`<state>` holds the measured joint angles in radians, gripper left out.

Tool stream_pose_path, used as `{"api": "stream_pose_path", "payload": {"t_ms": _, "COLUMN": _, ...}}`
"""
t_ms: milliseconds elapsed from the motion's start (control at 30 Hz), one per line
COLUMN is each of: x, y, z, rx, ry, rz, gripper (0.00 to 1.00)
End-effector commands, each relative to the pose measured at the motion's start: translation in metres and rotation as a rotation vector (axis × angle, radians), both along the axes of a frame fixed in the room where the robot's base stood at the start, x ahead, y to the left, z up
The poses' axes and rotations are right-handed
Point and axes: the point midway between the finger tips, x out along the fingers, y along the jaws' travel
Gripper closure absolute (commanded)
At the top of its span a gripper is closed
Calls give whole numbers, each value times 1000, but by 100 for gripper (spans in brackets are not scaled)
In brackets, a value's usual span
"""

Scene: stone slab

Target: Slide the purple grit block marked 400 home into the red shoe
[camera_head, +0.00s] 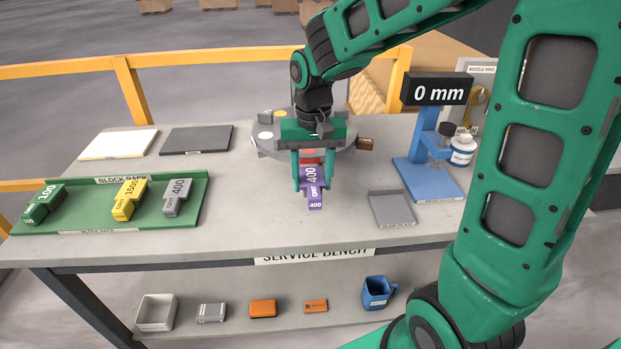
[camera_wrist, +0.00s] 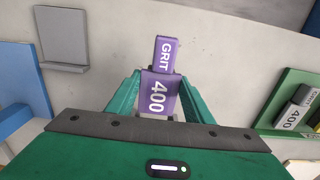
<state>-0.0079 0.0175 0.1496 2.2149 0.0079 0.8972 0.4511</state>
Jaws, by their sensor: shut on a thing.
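The purple grit block marked 400 (camera_head: 314,195) is held between the fingers of my gripper (camera_head: 312,186), near the middle of the bench. It also shows in the wrist view (camera_wrist: 163,85), with the two green fingers of my gripper (camera_wrist: 158,100) on either side of its wider part. A bit of red (camera_head: 310,155), perhaps the red shoe, shows behind the block on the grey round fixture (camera_head: 341,160). My gripper hides most of it, so I cannot tell whether the block touches it.
The green block rack (camera_head: 85,216) at left holds a green, a yellow and a grey block (camera_head: 177,197). A grey tray (camera_head: 392,208) and a blue stand (camera_head: 424,180) under a "0 mm" display (camera_head: 437,89) are at right. Two flat pads lie at the back left.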

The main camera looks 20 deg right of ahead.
Motion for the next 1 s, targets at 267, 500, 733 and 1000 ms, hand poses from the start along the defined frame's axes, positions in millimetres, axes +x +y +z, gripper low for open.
{"api": "stream_pose_path", "payload": {"t_ms": 267, "x": 6, "y": -2, "z": 0, "rx": 0, "ry": 0, "rz": -1, "gripper": 85}}
{"api": "stream_pose_path", "payload": {"t_ms": 500, "x": 11, "y": -4, "z": 0, "rx": 0, "ry": 0, "rz": -1, "gripper": 85}}
{"api": "stream_pose_path", "payload": {"t_ms": 733, "x": 15, "y": -5, "z": 0, "rx": 0, "ry": -1, "rz": -1, "gripper": 85}}
{"api": "stream_pose_path", "payload": {"t_ms": 1000, "x": 19, "y": -6, "z": 0, "rx": 0, "ry": -1, "rz": -1, "gripper": 85}}
